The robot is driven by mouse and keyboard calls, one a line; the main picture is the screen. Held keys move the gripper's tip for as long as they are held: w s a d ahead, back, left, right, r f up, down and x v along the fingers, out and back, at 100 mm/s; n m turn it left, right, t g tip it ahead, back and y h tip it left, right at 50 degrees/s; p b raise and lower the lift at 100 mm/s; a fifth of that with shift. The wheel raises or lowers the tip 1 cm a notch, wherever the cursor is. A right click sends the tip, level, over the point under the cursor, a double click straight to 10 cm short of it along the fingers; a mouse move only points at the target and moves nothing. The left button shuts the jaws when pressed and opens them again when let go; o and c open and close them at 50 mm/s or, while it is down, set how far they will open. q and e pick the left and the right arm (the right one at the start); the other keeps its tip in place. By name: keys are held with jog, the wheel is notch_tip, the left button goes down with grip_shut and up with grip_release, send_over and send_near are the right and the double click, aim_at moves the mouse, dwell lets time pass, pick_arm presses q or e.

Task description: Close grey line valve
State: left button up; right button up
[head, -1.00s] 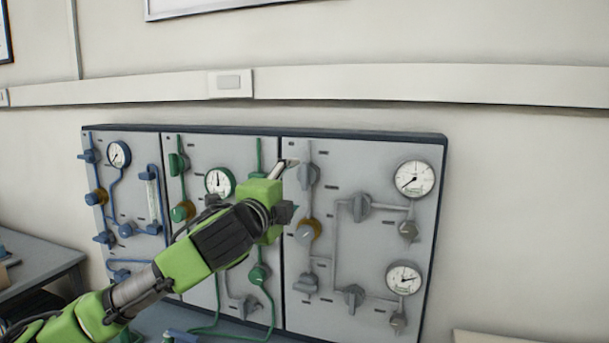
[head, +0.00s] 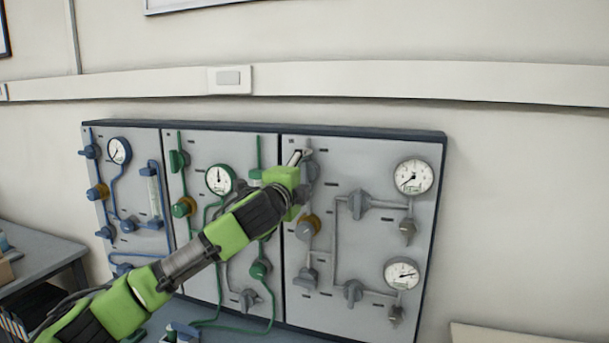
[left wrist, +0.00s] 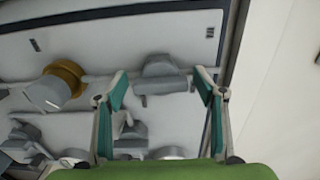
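The grey line panel (head: 375,240) is the right one of three wall panels. Its upper grey valve (head: 312,172) sits at the top of the left grey pipe and is partly hidden by my gripper in the head view. My left gripper (head: 301,157) is at this valve, coming from the left. In the left wrist view the left gripper (left wrist: 163,88) is open, with one finger on each side of the grey valve handle (left wrist: 158,69). The handle appears in the gap, a little beyond the fingertips; I cannot tell whether they touch it. My right gripper is not in view.
Below the valve is a grey knob with a brass-coloured collar (head: 307,227), then another grey valve (head: 305,278). Two gauges (head: 413,176) and more grey valves are to the right. Green-line (head: 218,179) and blue-line (head: 119,151) panels are to the left. A desk (head: 40,262) stands lower left.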

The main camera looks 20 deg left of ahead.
pick_arm(q)
jog(key=c, duration=1)
jog(key=shift+n, duration=0.4)
jog(key=shift+d+f+n, duration=0.1)
jog(key=shift+n, duration=0.9)
jog(key=n, duration=0.4)
jog(key=shift+p, duration=0.4)
jog(key=n+p, duration=0.1)
jog(key=n, duration=0.5)
jog(key=n+p, duration=0.1)
jog(key=n, duration=0.3)
jog(key=shift+n+p, duration=0.4)
jog(key=shift+n, duration=0.3)
